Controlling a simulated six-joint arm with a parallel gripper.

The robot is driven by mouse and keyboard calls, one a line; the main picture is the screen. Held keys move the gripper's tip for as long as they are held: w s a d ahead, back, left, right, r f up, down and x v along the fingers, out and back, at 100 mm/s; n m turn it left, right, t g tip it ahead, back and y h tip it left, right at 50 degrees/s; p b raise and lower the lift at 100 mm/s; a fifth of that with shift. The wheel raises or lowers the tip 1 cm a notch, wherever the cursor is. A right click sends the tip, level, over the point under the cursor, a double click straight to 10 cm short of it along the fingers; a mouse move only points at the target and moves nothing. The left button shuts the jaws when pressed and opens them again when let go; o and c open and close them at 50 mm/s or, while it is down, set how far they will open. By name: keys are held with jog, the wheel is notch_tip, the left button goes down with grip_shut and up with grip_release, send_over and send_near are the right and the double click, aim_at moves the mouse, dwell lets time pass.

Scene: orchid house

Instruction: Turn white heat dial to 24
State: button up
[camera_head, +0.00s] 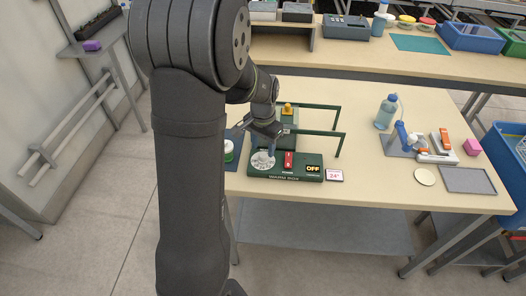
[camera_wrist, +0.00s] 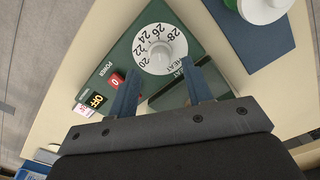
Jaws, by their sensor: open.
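The white heat dial (camera_head: 263,161) sits at the left end of the green warm box panel (camera_head: 260,176). In the wrist view the dial (camera_wrist: 160,62) carries numbers from 20 to 28 and a round raised knob at its centre; which number is set is unclear. My gripper (camera_wrist: 160,76) is open and empty. Its two fingers are spread at the dial's near side, with the knob beyond the gap between their tips. In the head view my gripper (camera_head: 271,148) hangs just above the dial. A small card reading 24° (camera_head: 335,175) lies right of the panel.
A red power switch (camera_head: 289,161) and a display reading OFF (camera_head: 313,168) are beside the dial. Green rails (camera_head: 320,133) rise behind. A white-lidded pot (camera_head: 228,150) stands close left. A spray bottle (camera_head: 386,111) and tray (camera_head: 468,180) are at the right.

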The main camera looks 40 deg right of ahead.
aim_at(263, 154)
jog(key=shift+f, duration=1.55)
jog(key=shift+c, duration=0.3)
jog(key=c, duration=0.9)
jog(key=shift+c, duration=0.2)
jog(key=shift+n, duration=0.3)
jog(key=n, duration=0.3)
jog(key=shift+n, duration=2.1)
